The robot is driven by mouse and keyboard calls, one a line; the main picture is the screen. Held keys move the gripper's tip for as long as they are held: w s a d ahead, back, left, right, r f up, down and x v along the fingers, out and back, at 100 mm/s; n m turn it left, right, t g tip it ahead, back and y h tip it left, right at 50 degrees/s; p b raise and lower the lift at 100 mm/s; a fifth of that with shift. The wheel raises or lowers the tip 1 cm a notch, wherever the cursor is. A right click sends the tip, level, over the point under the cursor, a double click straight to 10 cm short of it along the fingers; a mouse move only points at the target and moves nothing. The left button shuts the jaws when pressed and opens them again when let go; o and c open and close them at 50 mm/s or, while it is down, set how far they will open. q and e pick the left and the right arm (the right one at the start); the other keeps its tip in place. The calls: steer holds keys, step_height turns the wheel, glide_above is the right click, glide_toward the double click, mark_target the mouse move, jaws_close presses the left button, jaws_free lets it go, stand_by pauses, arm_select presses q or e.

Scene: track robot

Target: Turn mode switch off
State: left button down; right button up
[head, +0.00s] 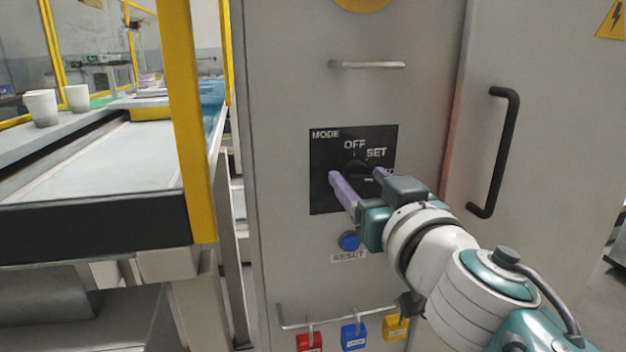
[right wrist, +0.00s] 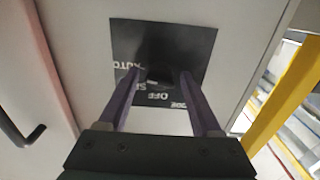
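The mode switch is a dark rotary knob (head: 355,167) on a black panel (head: 322,190) on the grey cabinet front. Labels MODE, OFF and SET can be read, and AUTO shows in the right wrist view. Its pointer direction cannot be told clearly. My right gripper (head: 358,175) is at the panel, its two purple fingers apart on either side of the knob. In the right wrist view the dark knob (right wrist: 161,68) lies between the open fingertips (right wrist: 164,77); whether they touch it cannot be told. My left gripper is not in view.
A blue RESET button (head: 349,241) sits just below the panel. Red, blue (head: 353,336) and yellow padlocks hang on a low rail. A metal handle (head: 367,65) is above and a black door handle (head: 502,150) right. A yellow post (head: 180,110) and conveyor stand left.

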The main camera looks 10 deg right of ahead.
jaws_close()
stand_by(0.3)
steer(key=shift+n, duration=0.4)
steer(key=n, duration=0.3)
steer(key=shift+n, duration=0.3)
steer(key=n+b, duration=0.1)
steer(key=n, duration=0.4)
steer(key=shift+d, duration=0.1)
steer(key=n, duration=0.5)
steer(key=shift+r+n, duration=0.1)
steer(key=shift+n, duration=2.6)
